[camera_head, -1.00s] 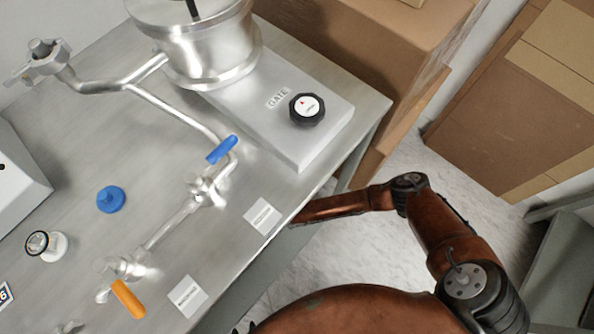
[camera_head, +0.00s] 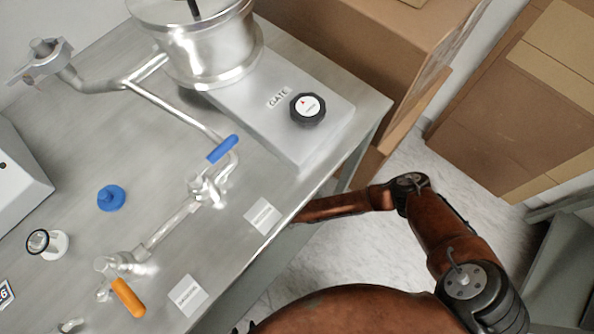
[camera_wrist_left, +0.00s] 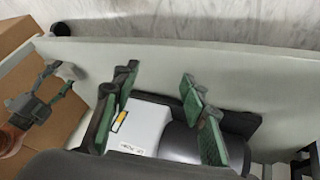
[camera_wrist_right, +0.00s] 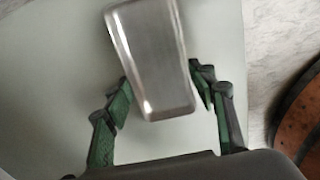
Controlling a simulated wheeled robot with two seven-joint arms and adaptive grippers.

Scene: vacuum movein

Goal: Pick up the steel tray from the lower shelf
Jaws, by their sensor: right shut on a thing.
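The steel tray (camera_wrist_right: 155,60) is a shiny, shallow rectangular pan in the right wrist view. Its near end lies between the fingers of my right gripper (camera_wrist_right: 163,88), which is shut on it. The pale shelf surface shows behind the tray; I cannot tell whether they touch. The right gripper also shows at the left of the left wrist view (camera_wrist_left: 50,88). My left gripper (camera_wrist_left: 160,82) is open, its green-padded fingers apart with nothing gripped. In the head view both grippers and the tray are hidden, and my right arm reaches below the tabletop.
The steel table (camera_head: 150,205) carries a metal chamber (camera_head: 212,45), pipes with blue and orange valve handles, and a blue cap (camera_head: 111,198). Cardboard boxes (camera_head: 370,40) stand behind. In the left wrist view, a white box (camera_wrist_left: 140,128) and a dark cylinder (camera_wrist_left: 180,142) lie beyond the left fingers.

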